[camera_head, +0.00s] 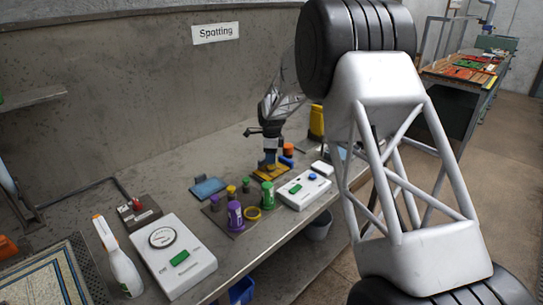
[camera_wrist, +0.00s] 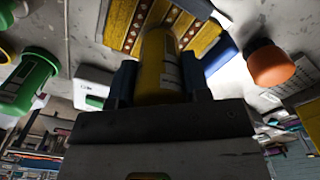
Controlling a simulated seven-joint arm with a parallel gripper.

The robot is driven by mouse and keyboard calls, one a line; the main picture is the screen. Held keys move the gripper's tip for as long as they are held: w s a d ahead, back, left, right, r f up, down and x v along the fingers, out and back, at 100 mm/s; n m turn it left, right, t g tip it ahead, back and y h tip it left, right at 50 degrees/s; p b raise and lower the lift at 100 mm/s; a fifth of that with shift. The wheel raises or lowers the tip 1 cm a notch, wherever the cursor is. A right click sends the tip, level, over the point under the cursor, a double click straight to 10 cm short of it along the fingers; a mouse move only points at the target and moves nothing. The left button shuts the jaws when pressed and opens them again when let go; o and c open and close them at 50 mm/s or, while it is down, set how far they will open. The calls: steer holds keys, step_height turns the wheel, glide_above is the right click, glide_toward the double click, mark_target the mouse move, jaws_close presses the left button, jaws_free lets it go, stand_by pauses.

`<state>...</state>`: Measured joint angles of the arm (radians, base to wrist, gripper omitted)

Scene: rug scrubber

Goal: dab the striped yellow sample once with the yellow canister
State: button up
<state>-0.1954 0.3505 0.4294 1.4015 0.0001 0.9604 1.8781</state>
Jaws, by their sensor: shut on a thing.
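My gripper (camera_wrist: 158,85) is shut on the yellow canister (camera_wrist: 157,62), with a dark blue finger on each side of it. The canister points away from the wrist, and its far end overlaps the striped yellow sample (camera_wrist: 122,22), which has a brown band with pale diamonds. I cannot tell whether the two touch. In the head view my gripper (camera_head: 270,158) is low over the striped yellow sample (camera_head: 260,181) on the bench. The canister is mostly hidden there by the fingers.
An orange-capped container (camera_head: 288,150) stands just right of my gripper. Green (camera_head: 267,196) and purple (camera_head: 235,216) canisters and a yellow ring (camera_head: 253,214) are in front. A white button box (camera_head: 303,190) is at the front right, a blue pad (camera_head: 208,188) at left.

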steer(key=shift+f, duration=0.35)
stand_by(0.7)
steer(key=shift+r, duration=3.55)
